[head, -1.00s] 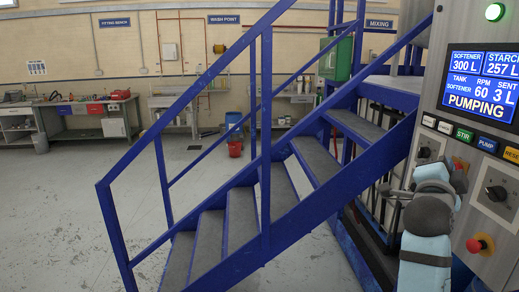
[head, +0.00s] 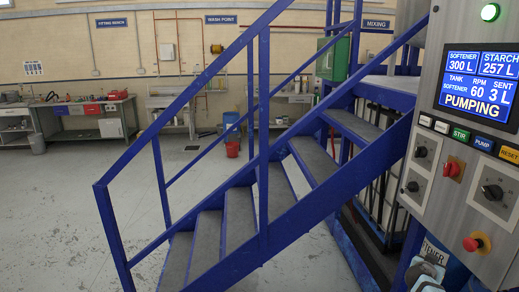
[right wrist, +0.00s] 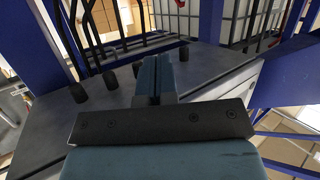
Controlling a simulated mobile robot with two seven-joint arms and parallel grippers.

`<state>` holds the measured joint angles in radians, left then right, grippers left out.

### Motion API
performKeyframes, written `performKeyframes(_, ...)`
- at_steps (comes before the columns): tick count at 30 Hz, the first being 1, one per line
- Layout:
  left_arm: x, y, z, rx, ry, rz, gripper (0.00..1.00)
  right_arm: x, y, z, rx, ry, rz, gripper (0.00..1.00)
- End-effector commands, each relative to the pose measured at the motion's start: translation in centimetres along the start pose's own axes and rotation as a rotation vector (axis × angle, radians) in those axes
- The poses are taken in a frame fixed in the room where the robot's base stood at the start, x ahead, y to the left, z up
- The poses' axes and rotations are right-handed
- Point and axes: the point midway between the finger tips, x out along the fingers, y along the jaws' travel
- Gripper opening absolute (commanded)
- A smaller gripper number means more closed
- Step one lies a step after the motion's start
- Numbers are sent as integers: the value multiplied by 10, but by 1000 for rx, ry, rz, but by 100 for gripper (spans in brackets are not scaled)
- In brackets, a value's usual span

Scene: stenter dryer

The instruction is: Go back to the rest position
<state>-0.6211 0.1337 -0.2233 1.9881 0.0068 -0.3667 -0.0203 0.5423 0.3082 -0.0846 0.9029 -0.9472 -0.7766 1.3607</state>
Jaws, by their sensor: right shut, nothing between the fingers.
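My right gripper (right wrist: 153,78) shows in the right wrist view with its two blue-grey fingers together and nothing between them. In the head view only a pale blue and dark part of my right arm shows at the bottom right edge, below the control panel (head: 423,187). The fingers are apart from the panel's buttons and knobs in that view. My left gripper is in neither view.
The panel's screen (head: 479,85) reads PUMPING, and a green lamp (head: 490,12) is lit above it. A red stop button (head: 477,242) sits low on the panel. Blue-railed stairs (head: 240,220) fill the middle. Open floor (head: 70,210) lies left.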

Motion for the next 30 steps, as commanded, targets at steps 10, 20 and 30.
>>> performKeyframes(10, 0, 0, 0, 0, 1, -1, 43, 26, 16, 52, -253, -169, -107, 0)
performKeyframes(20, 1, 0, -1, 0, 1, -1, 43, 12, -27, 67, -481, -189, -426, 0)
performKeyframes(30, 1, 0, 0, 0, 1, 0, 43, -23, -50, 95, -604, -103, -614, 0)
